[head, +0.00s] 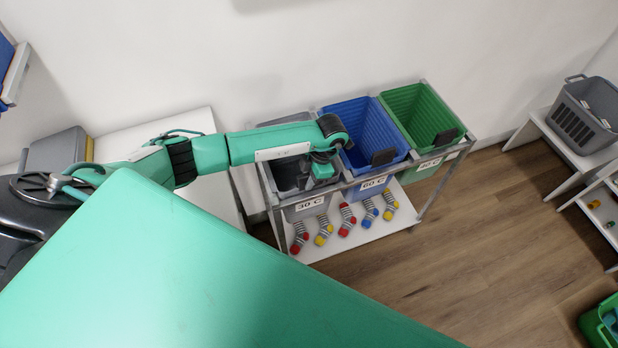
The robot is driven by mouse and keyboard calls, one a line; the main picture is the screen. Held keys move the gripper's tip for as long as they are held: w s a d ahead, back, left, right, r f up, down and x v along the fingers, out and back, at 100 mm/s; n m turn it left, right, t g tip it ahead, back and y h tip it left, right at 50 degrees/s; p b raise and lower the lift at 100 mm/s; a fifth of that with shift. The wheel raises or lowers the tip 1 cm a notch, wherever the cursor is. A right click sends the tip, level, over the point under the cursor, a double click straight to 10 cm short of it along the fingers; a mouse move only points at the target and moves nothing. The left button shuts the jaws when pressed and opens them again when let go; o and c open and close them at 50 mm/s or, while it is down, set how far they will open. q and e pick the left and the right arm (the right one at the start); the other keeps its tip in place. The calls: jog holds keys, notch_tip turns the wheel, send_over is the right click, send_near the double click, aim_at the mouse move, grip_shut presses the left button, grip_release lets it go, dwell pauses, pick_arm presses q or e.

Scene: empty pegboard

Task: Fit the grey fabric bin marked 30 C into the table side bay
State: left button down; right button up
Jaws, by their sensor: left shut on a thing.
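The grey bin marked 30 C (283,174) is in the leftmost bay of the metal cart frame (268,196), the bay beside the white table (200,128). Its label faces the front. My left arm reaches across from the left, over the bin. My left gripper (307,182) points down at the bin's front right part and is shut on the bin. The fingertips are mostly hidden by the hand and arm. The arm also hides part of the bin's rim, so I cannot tell whether the bin is fully seated. My right gripper is not in view.
A blue bin marked 60 C (362,128) and a green bin (418,112) fill the other bays. A grey basket (588,112) stands on a white shelf at right.

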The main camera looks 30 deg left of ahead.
pick_arm(q)
jog(key=c, duration=1.4)
grip_release()
jog(key=b+v, duration=0.3)
jog(key=v, duration=0.7)
jog(key=shift+w+d+r+b, duration=0.15)
jog(key=shift+r+b, duration=0.15)
jog(key=shift+r, duration=0.05)
jog(key=shift+w+d+r, duration=0.1)
jog(key=shift+r, duration=0.55)
